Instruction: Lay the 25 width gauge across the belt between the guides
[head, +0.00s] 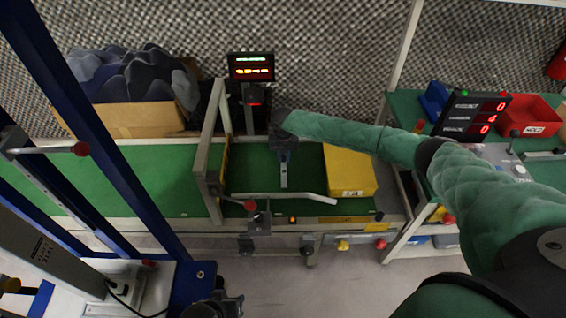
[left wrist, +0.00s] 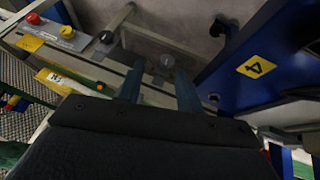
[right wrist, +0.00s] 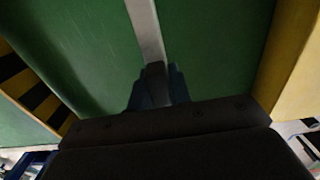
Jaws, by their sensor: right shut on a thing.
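My right gripper (head: 284,152) is over the green belt (head: 250,166), shut on a narrow grey bar, which I take as the width gauge (head: 284,178). In the right wrist view the gauge (right wrist: 146,30) runs away from the closed fingers (right wrist: 157,85) over the green belt. Its far end is out of that view. I cannot tell whether it touches the belt. A pale bent guide rail (head: 290,197) lies along the belt's near side; the far guide is not clear. My left gripper (head: 213,303) is low at the front, its fingers (left wrist: 158,88) apart and empty.
A yellow box (head: 349,170) stands right of the gauge. A grey frame (head: 212,150) with black-yellow stripes crosses the belt on the left. A small display (head: 251,67) stands behind the belt. A red bin (head: 529,114) and counter display (head: 473,113) are at right.

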